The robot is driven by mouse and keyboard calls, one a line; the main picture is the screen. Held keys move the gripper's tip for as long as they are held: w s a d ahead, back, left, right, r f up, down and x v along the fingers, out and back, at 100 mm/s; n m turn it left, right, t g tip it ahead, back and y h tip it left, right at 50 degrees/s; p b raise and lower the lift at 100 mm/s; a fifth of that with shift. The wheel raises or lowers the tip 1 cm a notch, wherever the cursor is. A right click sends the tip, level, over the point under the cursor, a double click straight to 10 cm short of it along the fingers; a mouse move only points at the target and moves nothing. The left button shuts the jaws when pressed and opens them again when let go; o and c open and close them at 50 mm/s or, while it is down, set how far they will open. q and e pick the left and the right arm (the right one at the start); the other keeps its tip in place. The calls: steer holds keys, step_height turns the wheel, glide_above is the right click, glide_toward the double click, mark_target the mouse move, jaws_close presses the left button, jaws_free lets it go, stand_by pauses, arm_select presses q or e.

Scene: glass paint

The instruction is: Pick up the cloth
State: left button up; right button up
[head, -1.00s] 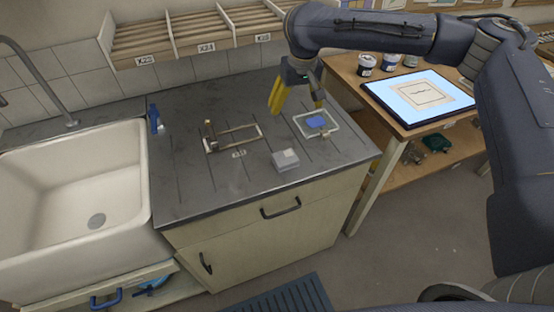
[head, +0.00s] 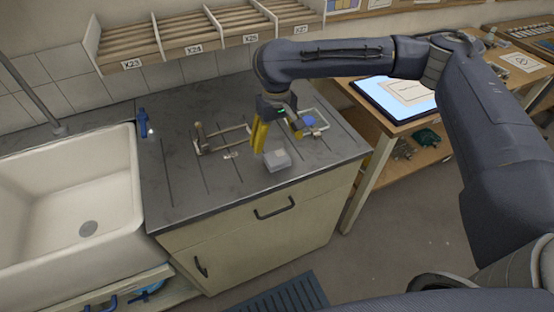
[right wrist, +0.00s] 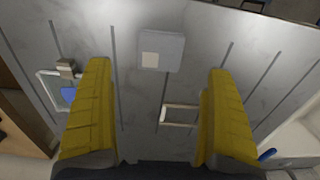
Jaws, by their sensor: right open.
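A light grey folded square with a pale patch, which looks like the cloth (head: 277,161), lies on the dark worktop near its front edge. It also shows in the right wrist view (right wrist: 161,50), at top centre. My right gripper (head: 279,144) is open and empty, its yellow fingers pointing down above the worktop, just behind the cloth in the head view. In the right wrist view, the cloth appears between the two fingertips and beyond them, apart from both. My left gripper is not in view.
A wooden frame (head: 233,135) with an upright piece lies to the left. A sink (head: 65,200) is at far left. A side table holds a lit panel (head: 375,98).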

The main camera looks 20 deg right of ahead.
mark_target(277, 157)
steer(key=shift+s+f, duration=0.1)
steer(key=shift+f, duration=3.9)
steer(key=c, duration=1.3)
